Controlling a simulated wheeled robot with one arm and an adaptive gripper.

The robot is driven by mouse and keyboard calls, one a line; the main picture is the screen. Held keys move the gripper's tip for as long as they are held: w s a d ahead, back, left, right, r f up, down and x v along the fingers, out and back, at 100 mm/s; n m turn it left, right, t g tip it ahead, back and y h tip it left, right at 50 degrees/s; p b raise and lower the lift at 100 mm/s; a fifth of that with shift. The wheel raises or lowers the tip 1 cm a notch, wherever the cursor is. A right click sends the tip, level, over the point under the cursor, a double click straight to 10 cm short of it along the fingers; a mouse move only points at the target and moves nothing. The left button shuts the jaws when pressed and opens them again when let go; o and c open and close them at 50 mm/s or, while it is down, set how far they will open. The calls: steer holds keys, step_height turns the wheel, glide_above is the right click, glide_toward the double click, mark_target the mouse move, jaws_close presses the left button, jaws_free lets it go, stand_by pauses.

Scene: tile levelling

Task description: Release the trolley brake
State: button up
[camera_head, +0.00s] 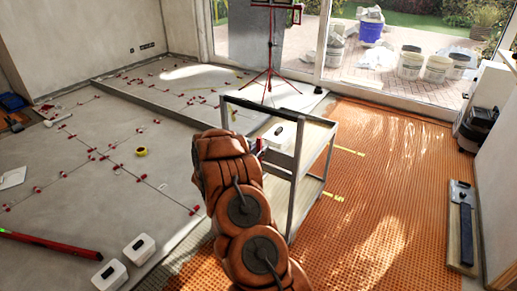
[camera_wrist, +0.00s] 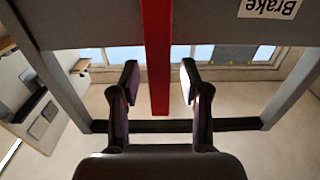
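The trolley (camera_head: 311,187), a grey frame with two shelf levels, stands in front of my arm in the head view. In the wrist view a red brake lever (camera_wrist: 157,50) hangs from a grey panel marked with an upside-down "Brake" label (camera_wrist: 269,8). My gripper (camera_wrist: 159,75) is open, with one finger on each side of the lever's end. Gaps show between the lever and both fingers. In the head view my arm hides most of the gripper and the lever.
A white box with a black top (camera_head: 279,137) sits on the trolley's upper shelf. A red tripod (camera_head: 268,78) stands behind it. Tiles with red clips (camera_head: 95,150) lie left. Orange matting (camera_head: 385,190) is mostly clear at right.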

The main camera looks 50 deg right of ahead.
steer(key=shift+a, duration=0.1)
steer(key=v, duration=1.2)
stand_by(0.4)
